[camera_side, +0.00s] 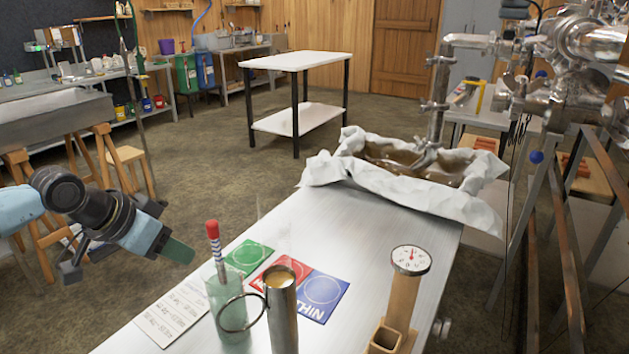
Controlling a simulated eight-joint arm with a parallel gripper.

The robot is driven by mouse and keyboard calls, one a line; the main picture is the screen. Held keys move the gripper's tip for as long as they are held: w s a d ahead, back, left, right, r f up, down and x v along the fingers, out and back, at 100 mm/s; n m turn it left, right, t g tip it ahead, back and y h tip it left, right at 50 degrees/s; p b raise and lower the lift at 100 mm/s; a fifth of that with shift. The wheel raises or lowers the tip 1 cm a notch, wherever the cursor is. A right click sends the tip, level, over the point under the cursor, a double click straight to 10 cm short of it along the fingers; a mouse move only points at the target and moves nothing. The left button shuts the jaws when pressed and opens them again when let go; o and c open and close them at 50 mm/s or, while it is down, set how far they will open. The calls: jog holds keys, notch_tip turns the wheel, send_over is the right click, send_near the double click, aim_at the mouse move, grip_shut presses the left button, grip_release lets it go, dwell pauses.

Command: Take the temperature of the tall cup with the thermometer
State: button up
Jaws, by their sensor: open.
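The tall cup (283,318) is a narrow metal cylinder with amber liquid near its rim, upright at the table's front. A dial thermometer (411,260) with a round white face and red needle sits upright at the top of a wooden holder (400,310) to the right of the cup. Its stem is hidden. My gripper (124,262) is at the left, beyond the table's left edge. Its jaws are apart and empty, well away from both cup and thermometer.
A greenish glass jar (230,325) holding a red-topped stick (213,240) stands left of the cup, with a ring between them. A foil-lined pan (400,192) of brown syrup is at the back.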

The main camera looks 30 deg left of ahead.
jog(key=o, duration=0.9)
